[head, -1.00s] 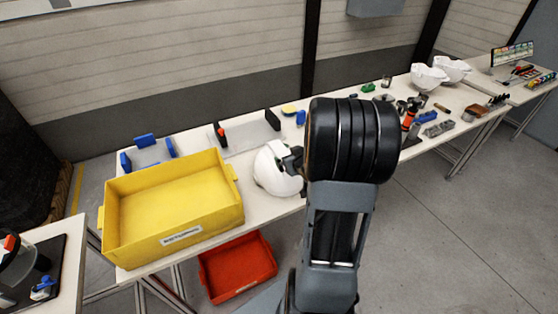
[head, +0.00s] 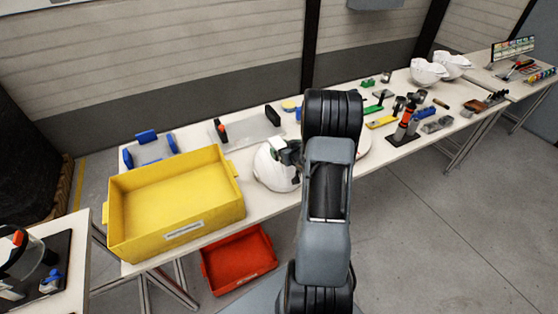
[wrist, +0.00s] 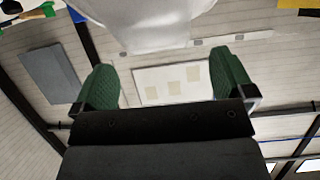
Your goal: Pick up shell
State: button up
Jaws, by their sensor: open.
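A white helmet shell (head: 272,172) sits on the long table, just right of the yellow bin. My gripper (head: 288,150) is at the shell's upper right side in the head view, small and partly hidden by my arm. In the wrist view, my two green-padded fingers (wrist: 163,68) stand wide apart with nothing between them. The white shell (wrist: 150,18) fills the top middle of that view, just beyond the fingertips. I cannot tell whether the fingers touch it. Two more white shells (head: 427,73) stand farther along the table at the right.
A yellow bin (head: 231,209) stands left of the shell, close to it. A red bin (head: 238,262) is below the table. A grey plate with upright handles (head: 245,130) lies behind. Tools and small parts crowd the table to the right. Part of a white round thing shows behind my arm.

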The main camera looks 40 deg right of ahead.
aim_at(280, 145)
jog(key=shift+p+x, duration=0.75)
jog(key=shift+x, duration=1.65)
jog(key=shift+a+f, duration=0.1)
